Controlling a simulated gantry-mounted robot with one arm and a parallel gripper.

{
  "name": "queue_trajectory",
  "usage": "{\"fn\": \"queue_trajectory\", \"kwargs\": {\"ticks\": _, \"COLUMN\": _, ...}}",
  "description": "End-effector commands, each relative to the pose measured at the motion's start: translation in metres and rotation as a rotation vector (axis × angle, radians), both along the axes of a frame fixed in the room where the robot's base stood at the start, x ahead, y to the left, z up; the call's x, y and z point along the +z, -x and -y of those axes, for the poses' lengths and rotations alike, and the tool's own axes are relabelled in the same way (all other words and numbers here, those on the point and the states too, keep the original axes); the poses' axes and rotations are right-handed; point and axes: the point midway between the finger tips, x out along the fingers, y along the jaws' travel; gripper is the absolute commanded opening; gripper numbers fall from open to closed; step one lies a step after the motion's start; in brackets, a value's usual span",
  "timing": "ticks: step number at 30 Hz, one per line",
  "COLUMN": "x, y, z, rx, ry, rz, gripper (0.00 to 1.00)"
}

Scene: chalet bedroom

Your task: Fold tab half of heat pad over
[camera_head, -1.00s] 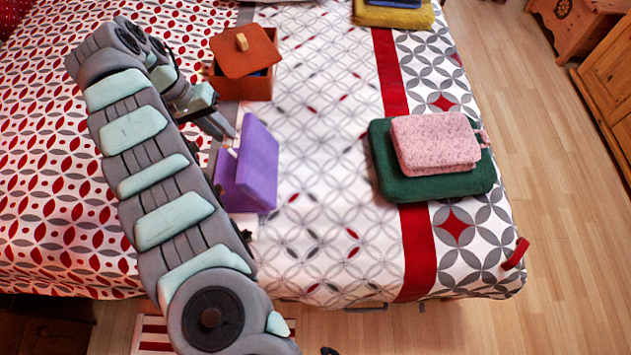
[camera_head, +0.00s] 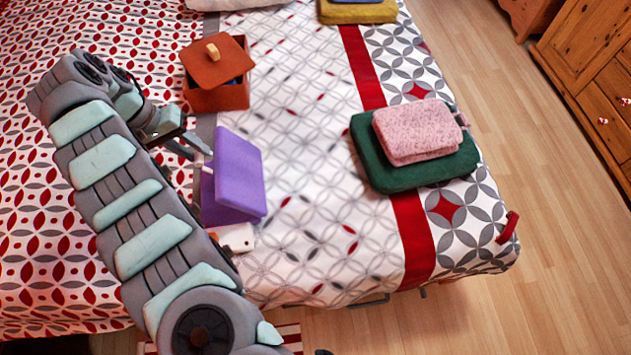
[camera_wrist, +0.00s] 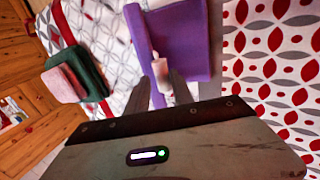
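The purple heat pad (camera_head: 241,178) lies bent on the bed. One half is raised and leans over the other (camera_head: 222,212); in the wrist view the raised half (camera_wrist: 139,42) shows as a narrow strip beside the wide flat half (camera_wrist: 190,42). A small pale tab (camera_head: 207,168) shows at the pad's left side. My gripper (camera_head: 203,156) is just left of the pad, its two fingers apart. In the wrist view my gripper (camera_wrist: 167,68) points at the pad, with a cream piece (camera_wrist: 157,68) close to the fingertips. Whether it touches them is unclear.
An orange-brown box (camera_head: 217,97) with a tilted lid stands behind the pad. A white item (camera_head: 234,238) lies just in front of it. A pink folded cloth (camera_head: 415,130) rests on a green one (camera_head: 390,178) to the right. Bare patterned bedspread lies between.

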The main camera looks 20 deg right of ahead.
Motion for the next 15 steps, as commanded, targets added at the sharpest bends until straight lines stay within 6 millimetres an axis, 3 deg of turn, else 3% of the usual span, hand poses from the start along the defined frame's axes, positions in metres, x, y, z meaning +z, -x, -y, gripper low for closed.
{"fn": "queue_trajectory", "kwargs": {"ticks": 9, "x": 0.0, "y": 0.0, "z": -0.0002, "rx": 0.001, "ry": 0.0, "rz": 0.0, "gripper": 0.55}}
{"fn": "queue_trajectory", "kwargs": {"ticks": 15, "x": 0.0, "y": 0.0001, "z": -0.0004, "rx": 0.001, "ry": 0.0, "rz": 0.0, "gripper": 0.55}}
